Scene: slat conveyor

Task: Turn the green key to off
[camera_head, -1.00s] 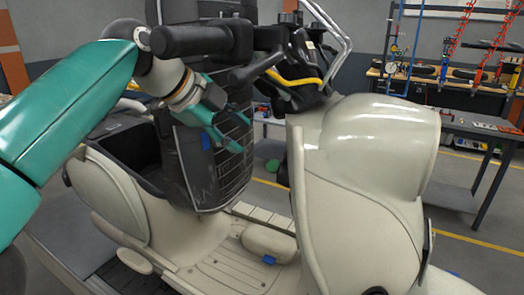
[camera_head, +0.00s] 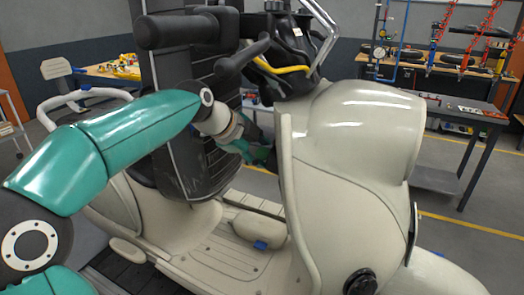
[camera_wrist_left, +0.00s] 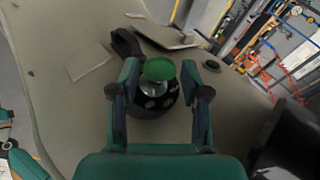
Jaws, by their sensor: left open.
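The green key (camera_wrist_left: 160,68) has a round green head and sits on a dark round lock in the left wrist view. The lock is set in the scooter's beige inner panel (camera_wrist_left: 75,100). My left gripper (camera_wrist_left: 161,80) is open, with one finger on each side of the key's head. I cannot tell whether either finger touches it. In the head view my left gripper (camera_head: 262,152) reaches behind the edge of the beige front shield (camera_head: 345,190), and the key is hidden there. My right gripper is not in view.
Workbenches (camera_head: 465,108) stand farther back.

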